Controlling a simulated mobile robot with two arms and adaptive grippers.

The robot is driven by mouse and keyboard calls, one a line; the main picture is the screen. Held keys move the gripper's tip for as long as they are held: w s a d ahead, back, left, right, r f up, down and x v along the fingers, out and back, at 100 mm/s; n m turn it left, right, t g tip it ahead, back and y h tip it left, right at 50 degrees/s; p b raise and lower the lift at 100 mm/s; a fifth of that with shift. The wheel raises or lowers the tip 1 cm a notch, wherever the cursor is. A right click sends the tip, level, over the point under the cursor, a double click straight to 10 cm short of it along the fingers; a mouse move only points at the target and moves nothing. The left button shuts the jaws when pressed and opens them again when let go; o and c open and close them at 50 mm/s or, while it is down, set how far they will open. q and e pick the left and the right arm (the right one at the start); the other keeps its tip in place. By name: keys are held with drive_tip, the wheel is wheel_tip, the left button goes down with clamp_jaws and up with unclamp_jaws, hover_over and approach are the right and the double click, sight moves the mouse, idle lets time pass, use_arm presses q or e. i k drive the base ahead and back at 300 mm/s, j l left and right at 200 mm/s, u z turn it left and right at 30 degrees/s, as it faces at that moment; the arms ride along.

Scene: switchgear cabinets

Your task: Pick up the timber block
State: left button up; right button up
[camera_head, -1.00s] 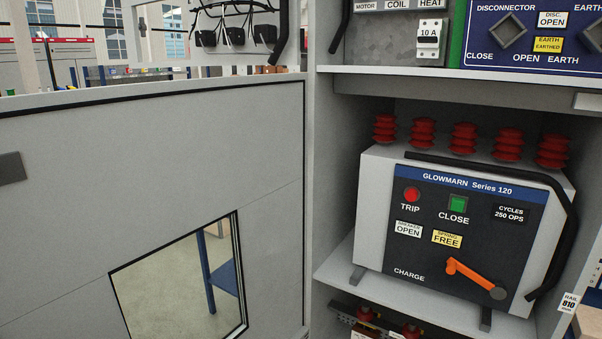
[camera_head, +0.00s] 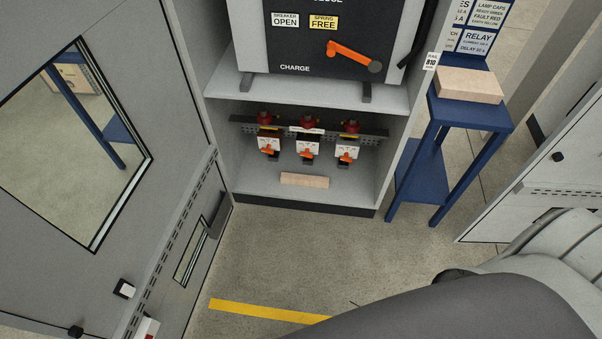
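A pale wooden block (camera_head: 305,180) lies flat on the floor of the cabinet's bottom compartment, near its front edge and below the row of orange-handled units. A second, larger pale wood-coloured block (camera_head: 469,85) lies on top of the blue stand to the right of the cabinet. I cannot tell from looks alone which of the two is the timber block. Neither gripper is in view. A part of my own arm covers the lower right, with no fingers showing.
The open cabinet door (camera_head: 110,130) stands at the left. The blue stand (camera_head: 470,113) is beside the cabinet's right wall. Another grey cabinet panel (camera_head: 545,180) is at the right. Floor with a yellow line (camera_head: 265,311) is clear in front of the bottom compartment.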

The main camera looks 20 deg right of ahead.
sight(288, 178)
drive_tip(key=i+l+z, duration=0.2)
drive_tip(key=i, duration=0.3)
drive_tip(key=i+l+z, duration=0.15)
drive_tip(key=i, duration=0.4)
